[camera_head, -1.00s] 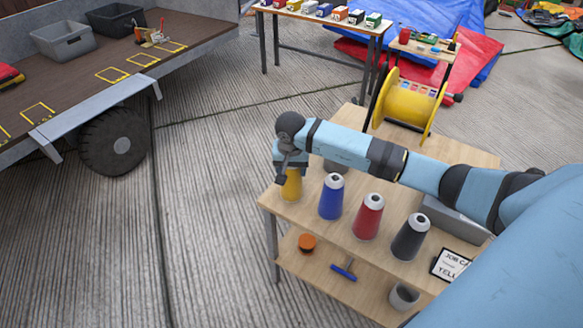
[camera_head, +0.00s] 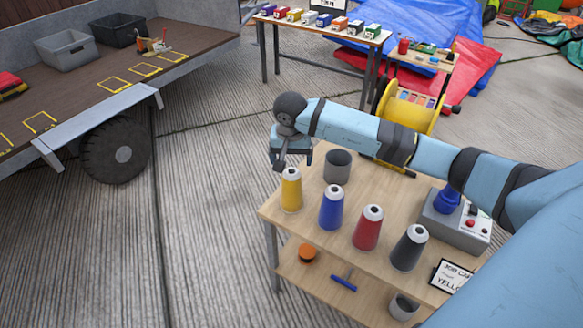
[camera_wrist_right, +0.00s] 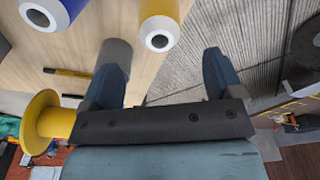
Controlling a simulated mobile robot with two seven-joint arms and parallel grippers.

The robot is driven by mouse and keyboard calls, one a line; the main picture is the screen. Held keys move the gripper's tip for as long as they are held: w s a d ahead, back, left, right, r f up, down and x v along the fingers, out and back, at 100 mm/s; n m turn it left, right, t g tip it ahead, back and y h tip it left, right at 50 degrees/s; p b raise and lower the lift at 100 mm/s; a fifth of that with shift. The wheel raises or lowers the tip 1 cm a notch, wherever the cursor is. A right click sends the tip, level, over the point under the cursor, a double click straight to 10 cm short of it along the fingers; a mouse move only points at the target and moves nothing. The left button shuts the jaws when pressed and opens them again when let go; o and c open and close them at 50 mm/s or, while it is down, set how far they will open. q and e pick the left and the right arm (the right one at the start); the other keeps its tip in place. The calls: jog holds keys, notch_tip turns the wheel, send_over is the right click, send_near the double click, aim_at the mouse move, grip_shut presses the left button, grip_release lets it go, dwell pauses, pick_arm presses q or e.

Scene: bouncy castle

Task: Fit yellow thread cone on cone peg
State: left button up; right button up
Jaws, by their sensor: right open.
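The yellow thread cone (camera_head: 291,190) stands upright at the left end of a row on the wooden cart top. My right gripper (camera_head: 284,160) is above it, open and empty. In the right wrist view the yellow cone's white top (camera_wrist_right: 159,40) lies beyond the open fingertips (camera_wrist_right: 160,70), apart from them. Blue (camera_head: 331,207), red (camera_head: 367,228) and black (camera_head: 409,248) cones stand to its right. A grey box (camera_head: 455,230) with a red button carries a blue piece (camera_head: 447,200). I cannot make out a bare cone peg. My left gripper is out of view.
A grey cup (camera_head: 338,166) stands behind the cones. A job card (camera_head: 453,276) is at the cart's right. The lower shelf (camera_head: 322,272) holds an orange disc, a blue bar and a cup. A yellow reel (camera_head: 408,112) stands behind. The floor to the left is clear.

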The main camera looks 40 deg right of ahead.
notch_tip(320, 180, up, 2)
jog(key=shift+s+a, duration=0.1)
jog(key=s+a+f+m+y, duration=0.15)
jog(key=s+a+y, duration=0.25)
jog(key=a, duration=0.4)
jog(key=s+a+m+g+y, duration=0.1)
jog(key=s+a+m+y, duration=0.2)
jog(key=a+y, duration=0.3)
jog(key=s+a+f+m+y, duration=0.1)
jog(key=s+a+m+y, duration=0.25)
jog(key=a, duration=0.55)
jog(key=s+a+r+m+t+y, duration=0.35)
jog(key=m+t+y, duration=0.2)
jog(key=m, duration=0.55)
jog(key=d+f+m+t+h, duration=0.1)
jog(key=d+m+t+h, duration=0.35)
jog(key=m, duration=0.85)
jog(key=d+f+m+t+h, duration=0.15)
jog(key=m+t+h, duration=0.45)
jog(key=m, duration=0.8)
jog(key=s+d+f+m+g+h, duration=0.2)
jog(key=s+f+m+g+h, duration=0.2)
jog(key=s+f+m, duration=0.7)
jog(key=f+m, duration=0.1)
jog(key=m, duration=0.3)
jog(key=shift+d+f+m+g, duration=0.15)
jog(key=shift+d+m+g, duration=0.15)
jog(key=shift+d+g, duration=0.1)
